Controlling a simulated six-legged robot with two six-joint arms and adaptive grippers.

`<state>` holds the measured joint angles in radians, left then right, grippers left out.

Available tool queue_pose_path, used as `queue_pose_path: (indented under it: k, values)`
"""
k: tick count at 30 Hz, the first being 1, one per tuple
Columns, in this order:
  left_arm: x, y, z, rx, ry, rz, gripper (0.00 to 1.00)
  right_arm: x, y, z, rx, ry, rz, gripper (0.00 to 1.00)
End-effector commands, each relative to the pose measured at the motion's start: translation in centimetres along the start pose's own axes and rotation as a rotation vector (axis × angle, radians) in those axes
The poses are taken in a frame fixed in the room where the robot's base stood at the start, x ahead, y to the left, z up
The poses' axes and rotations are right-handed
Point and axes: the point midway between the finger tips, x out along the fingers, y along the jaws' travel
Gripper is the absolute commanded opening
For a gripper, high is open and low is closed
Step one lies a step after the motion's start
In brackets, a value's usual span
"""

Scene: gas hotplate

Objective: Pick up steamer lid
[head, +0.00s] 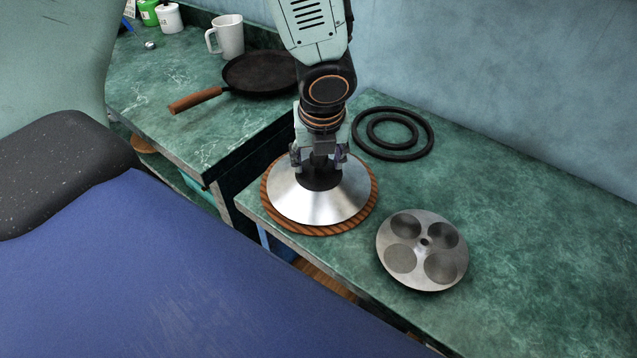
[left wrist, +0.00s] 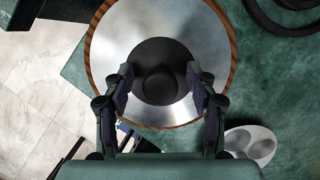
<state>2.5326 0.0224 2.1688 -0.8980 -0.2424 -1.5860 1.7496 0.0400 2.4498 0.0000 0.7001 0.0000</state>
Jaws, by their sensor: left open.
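The steamer lid (head: 318,205) is a shiny silver cone with a black top and knob. It lies on a round brown woven mat (head: 270,222) on the green counter. In the left wrist view the lid (left wrist: 120,50) fills the upper middle, and its black knob (left wrist: 157,82) shows between my fingers. My left gripper (head: 319,160) points down over the lid's top. Its two fingers are apart on either side of the knob, with gaps visible in the left wrist view (left wrist: 163,88). My right gripper is not in view.
A round steel plate with several hollows (head: 423,248) lies to the right of the lid. Two black rings (head: 428,135) lie behind it. A frying pan (head: 262,75) and white mug (head: 229,38) stand on the left counter (head: 160,115).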

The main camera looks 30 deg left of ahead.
Motion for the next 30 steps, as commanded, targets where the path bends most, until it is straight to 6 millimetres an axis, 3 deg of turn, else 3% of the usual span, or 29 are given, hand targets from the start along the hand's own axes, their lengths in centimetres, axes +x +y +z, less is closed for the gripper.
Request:
queue_pose_path:
  k: [5, 25, 30]
  values:
    - [-0.15, -0.01, 0.05, 0.000, -0.001, 0.000, 0.57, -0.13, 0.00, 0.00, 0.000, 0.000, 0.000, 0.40]
    - [-0.10, 0.03, -0.03, 0.000, 0.001, 0.000, 0.01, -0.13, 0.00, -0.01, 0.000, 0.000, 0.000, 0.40]
    - [-0.08, 0.03, -0.06, 0.000, 0.002, 0.000, 0.00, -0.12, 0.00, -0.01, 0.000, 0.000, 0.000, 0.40]
